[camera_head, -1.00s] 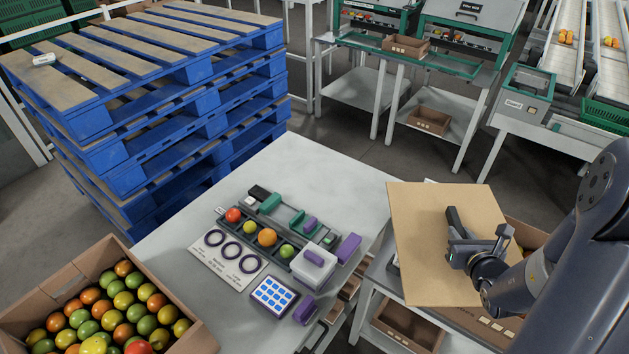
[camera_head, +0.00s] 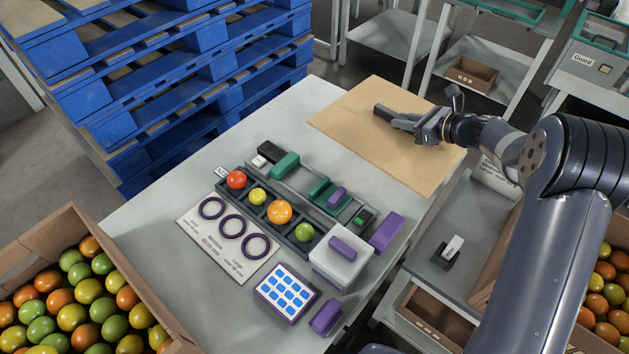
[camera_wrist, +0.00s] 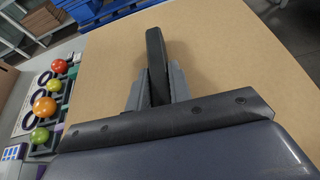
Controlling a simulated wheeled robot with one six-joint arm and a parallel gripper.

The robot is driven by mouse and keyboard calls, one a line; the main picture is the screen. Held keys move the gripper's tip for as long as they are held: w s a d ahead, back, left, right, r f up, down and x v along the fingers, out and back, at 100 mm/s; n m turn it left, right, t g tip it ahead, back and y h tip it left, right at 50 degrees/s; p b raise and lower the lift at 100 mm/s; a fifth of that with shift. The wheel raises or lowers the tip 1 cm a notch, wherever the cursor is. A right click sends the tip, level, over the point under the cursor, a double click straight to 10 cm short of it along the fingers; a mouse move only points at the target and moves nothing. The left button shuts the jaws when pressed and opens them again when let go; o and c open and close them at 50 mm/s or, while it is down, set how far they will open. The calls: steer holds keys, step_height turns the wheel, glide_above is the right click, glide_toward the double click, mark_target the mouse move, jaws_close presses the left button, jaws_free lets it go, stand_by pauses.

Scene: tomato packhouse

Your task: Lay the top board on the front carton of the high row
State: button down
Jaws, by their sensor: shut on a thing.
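The top board is a flat tan sheet (camera_head: 360,115). In the head view it is over the far right end of the grey table, its right part past the table's edge. My gripper (camera_head: 405,120) is shut on the board near its middle right. I cannot tell whether the board touches the table. In the wrist view the board (camera_wrist: 230,60) fills most of the picture, with a dark finger of my gripper (camera_wrist: 157,75) against its face. An open carton of tomatoes (camera_head: 490,270) stands at the lower right, partly behind my arm. I cannot tell which carton is the front one of the high row.
The grey table (camera_head: 160,200) carries a sizing tray of tomatoes (camera_head: 265,212), a ring card (camera_head: 222,240), a keypad (camera_head: 286,293) and a white scale-like box (camera_head: 340,262). Another tomato carton (camera_head: 45,235) is at the left. Blue pallets (camera_head: 190,75) stack behind.

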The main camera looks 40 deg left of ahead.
mark_target(370, 119)
steer(key=shift+s+a+f+n+g+b, duration=0.15)
steer(key=shift+a+f+b, duration=0.15)
steer(key=shift+a, duration=0.25)
steer(key=shift+s+a+f+n+g+b, duration=0.15)
steer(key=shift+a+f, duration=0.1)
steer(key=shift+a, duration=0.25)
steer(key=a+b, duration=0.1)
steer(key=s+a+b, duration=0.1)
steer(key=b, duration=0.1)
steer(key=a+b, duration=0.1)
steer(key=a, duration=0.1)
steer(key=shift+s+f+b, duration=0.2)
steer(key=shift+s+b, duration=0.1)
steer(key=shift+b, duration=0.05)
steer(key=shift+s+a+r+b, duration=0.1)
steer(key=shift+s+a+b, duration=0.2)
steer(key=shift+a+b, duration=0.25)
step_height(370, 119, down, 10)
steer(key=shift+a+r+b, duration=0.1)
steer(key=shift+r+b, duration=0.15)
steer(key=shift+b, duration=0.4)
steer(key=shift+f, duration=0.2)
steer(key=c, duration=1.3)
jaws_free()
steer(key=shift+r, duration=0.1)
